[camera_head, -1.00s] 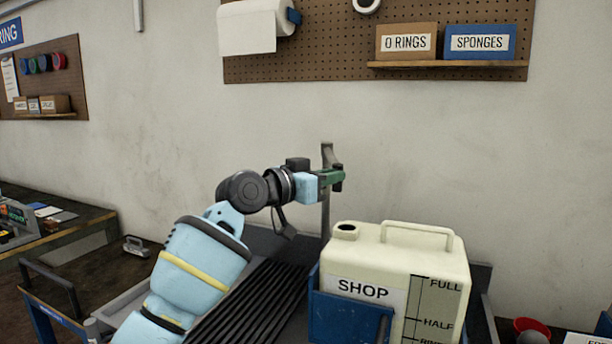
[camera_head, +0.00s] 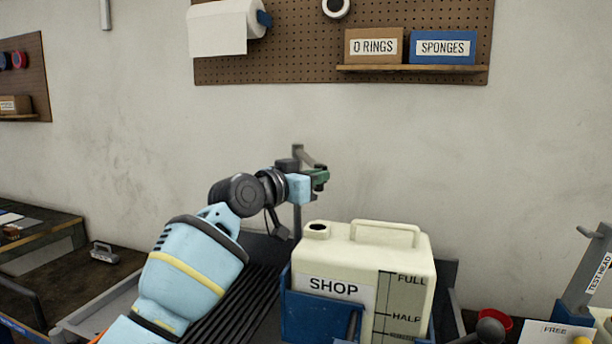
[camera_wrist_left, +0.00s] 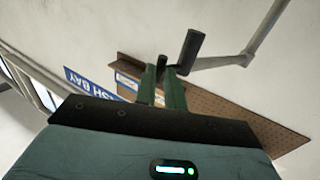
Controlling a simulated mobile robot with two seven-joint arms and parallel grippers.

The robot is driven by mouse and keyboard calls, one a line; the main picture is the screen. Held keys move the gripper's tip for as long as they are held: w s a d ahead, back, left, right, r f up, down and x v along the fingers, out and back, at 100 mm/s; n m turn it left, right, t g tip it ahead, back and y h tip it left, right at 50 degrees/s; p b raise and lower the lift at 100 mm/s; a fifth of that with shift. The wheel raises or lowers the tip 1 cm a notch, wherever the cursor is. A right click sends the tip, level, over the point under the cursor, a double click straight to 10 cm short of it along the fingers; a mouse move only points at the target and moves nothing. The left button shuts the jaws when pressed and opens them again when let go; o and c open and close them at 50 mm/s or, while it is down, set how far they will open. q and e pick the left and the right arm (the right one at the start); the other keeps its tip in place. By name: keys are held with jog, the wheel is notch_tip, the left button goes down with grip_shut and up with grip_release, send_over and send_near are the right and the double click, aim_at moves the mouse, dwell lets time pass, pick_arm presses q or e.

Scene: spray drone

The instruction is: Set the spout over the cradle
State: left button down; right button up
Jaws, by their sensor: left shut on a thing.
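My left gripper (camera_head: 318,180) is shut, at the end of the arm from the left. In the left wrist view its green fingers (camera_wrist_left: 163,90) close around a dark handle (camera_wrist_left: 190,48) near a grey pipe (camera_wrist_left: 255,38), which looks like the spout's. In the head view the grey spout (camera_head: 311,160) tops an upright post (camera_head: 297,215), and the gripper partly hides it. A blue cradle (camera_head: 308,316) below holds a cream jug (camera_head: 405,262) marked SHOP. The jug's open neck (camera_head: 317,229) is below my gripper. My right gripper is not in view.
A dark ribbed tray (camera_head: 235,305) lies left of the cradle. A red funnel-like cup (camera_head: 495,318) and a TEST HEAD stand (camera_head: 590,265) are at the right. A shelf (camera_head: 410,68) with boxes hangs on the wall behind.

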pick_arm(q)
jog(key=shift+s+d+r, duration=0.4)
jog(key=shift+d+r, duration=0.25)
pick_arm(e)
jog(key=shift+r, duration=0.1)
pick_arm(q)
jog(key=c, duration=1.7)
grip_release()
jog(key=shift+w+d, duration=0.1)
jog(key=shift+d, duration=0.05)
jog(key=shift+c, duration=0.2)
jog(key=shift+o, duration=1.3)
jog(key=shift+w+d+f, duration=0.2)
jog(key=shift+f, duration=0.15)
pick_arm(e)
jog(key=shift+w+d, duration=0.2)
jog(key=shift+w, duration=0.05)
pick_arm(q)
jog(key=shift+f, duration=0.25)
jog(key=shift+w+a+r+v, duration=0.15)
jog(key=shift+v, duration=1.2)
jog(key=shift+w+a+r+v, duration=0.1)
jog(key=shift+w+a+v, duration=0.05)
jog(key=shift+v, duration=1.25)
jog(key=shift+w+a+r+v, duration=0.15)
jog(key=shift+v, duration=1.2)
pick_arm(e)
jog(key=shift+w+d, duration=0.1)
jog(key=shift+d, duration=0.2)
